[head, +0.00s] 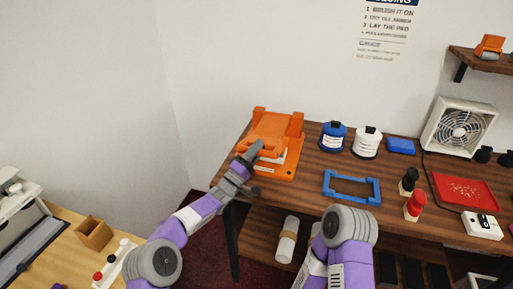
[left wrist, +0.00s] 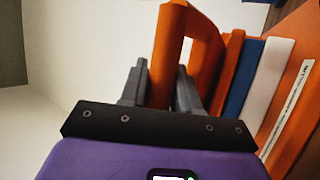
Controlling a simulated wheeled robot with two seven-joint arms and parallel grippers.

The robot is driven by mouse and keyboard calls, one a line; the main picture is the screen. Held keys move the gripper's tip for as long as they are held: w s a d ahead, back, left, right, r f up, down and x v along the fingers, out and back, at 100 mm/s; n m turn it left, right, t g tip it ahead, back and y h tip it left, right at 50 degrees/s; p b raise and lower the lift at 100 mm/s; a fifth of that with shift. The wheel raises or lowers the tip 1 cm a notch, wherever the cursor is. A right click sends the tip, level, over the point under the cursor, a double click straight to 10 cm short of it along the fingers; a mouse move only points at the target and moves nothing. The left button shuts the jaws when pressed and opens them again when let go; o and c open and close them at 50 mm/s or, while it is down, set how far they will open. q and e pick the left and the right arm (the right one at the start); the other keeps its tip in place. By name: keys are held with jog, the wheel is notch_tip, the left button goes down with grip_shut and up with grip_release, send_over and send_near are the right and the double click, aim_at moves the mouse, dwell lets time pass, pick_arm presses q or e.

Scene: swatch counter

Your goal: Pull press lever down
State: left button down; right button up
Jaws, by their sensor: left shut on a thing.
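The orange press (head: 282,135) stands at the left end of the wooden counter. My left gripper (head: 250,158) is at its left front side. In the left wrist view, the two grey fingers of my left gripper (left wrist: 160,88) are shut on the orange press lever (left wrist: 170,45), a thick bar that stands up between them. Blue and white layers (left wrist: 258,75) show beside the lever, against the orange body. In the head view the gripper hides part of the lever. My right gripper is out of view; only part of that arm shows.
A blue jar (head: 332,137), a white jar (head: 367,143) and a blue frame (head: 351,187) are right of the press. Red and black stamps (head: 414,206), a red tray (head: 463,191) and a fan (head: 459,128) are farther right. Counter between press and blue frame is clear.

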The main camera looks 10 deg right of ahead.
pick_arm(q)
jog(key=shift+s+r, duration=0.1)
dwell(0.3)
jog(key=c, duration=1.1)
grip_release()
jog(key=shift+s+a, duration=0.1)
jog(key=shift+o, duration=1)
jog(key=shift+s+r, duration=0.1)
jog(key=shift+r, duration=0.05)
jog(key=shift+a+f, duration=0.15)
jog(key=shift+f, duration=0.1)
jog(key=p+v, duration=0.1)
jog(key=v, duration=0.6)
